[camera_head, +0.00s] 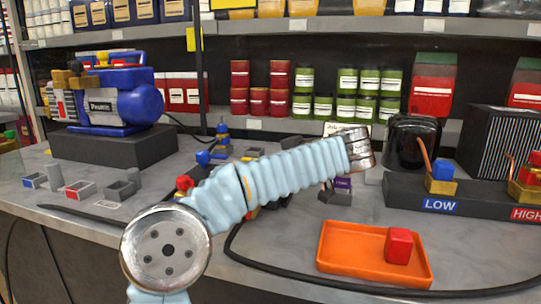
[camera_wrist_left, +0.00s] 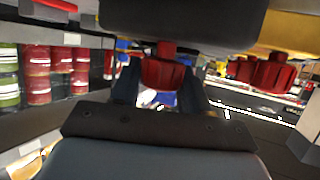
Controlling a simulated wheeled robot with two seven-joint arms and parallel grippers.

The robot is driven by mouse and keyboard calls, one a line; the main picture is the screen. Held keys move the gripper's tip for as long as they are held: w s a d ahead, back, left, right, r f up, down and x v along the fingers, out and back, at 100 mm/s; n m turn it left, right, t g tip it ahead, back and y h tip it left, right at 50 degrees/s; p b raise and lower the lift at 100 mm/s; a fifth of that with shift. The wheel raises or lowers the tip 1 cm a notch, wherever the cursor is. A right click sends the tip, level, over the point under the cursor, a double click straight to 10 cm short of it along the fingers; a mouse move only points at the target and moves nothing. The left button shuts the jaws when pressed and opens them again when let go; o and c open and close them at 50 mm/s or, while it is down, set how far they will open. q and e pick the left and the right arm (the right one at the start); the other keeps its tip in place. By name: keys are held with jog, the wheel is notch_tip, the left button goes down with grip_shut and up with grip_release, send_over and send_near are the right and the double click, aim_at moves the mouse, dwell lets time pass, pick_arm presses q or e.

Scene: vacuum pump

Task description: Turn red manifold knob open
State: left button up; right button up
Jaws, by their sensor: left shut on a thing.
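In the left wrist view my left gripper (camera_wrist_left: 158,88) has its two dark fingers on either side of a red knob (camera_wrist_left: 166,68) and is shut on it. The knob sits under a dark body, with its stem above. More red knobs (camera_wrist_left: 272,72) hang beside a yellow body (camera_wrist_left: 285,35) to the right, apart from my fingers. In the head view my pale blue ribbed left arm crosses the bench and covers much of the middle. A red part (camera_head: 184,183) shows at its left edge. I cannot make out the left gripper there. My right gripper is not in view.
A blue pump (camera_head: 120,100) stands on a dark block at the left. An orange tray (camera_head: 335,260) with a red cube (camera_head: 398,245) lies at the front right. A black hose (camera_head: 290,280) runs along the front. LOW and HIGH holders (camera_head: 440,208) stand at the right.

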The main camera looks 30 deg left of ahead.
pick_arm(q)
jog(key=shift+r+n+g+p, duration=0.15)
jog(key=shift+n+g+p, duration=0.65)
jog(key=shift+n+g, duration=0.15)
jog(key=shift+n+g+p, duration=0.35)
jog(key=shift+g, duration=0.2)
jog(key=shift+f, duration=0.2)
jog(key=o, duration=1)
jog(key=shift+c, duration=0.2)
jog(key=p+v, duration=0.1)
jog(key=v, duration=1.2)
jog(key=shift+w+d+p, duration=0.2)
jog(key=shift+d+p, duration=0.15)
jog(key=shift+d, duration=0.1)
jog(key=shift+f, duration=0.1)
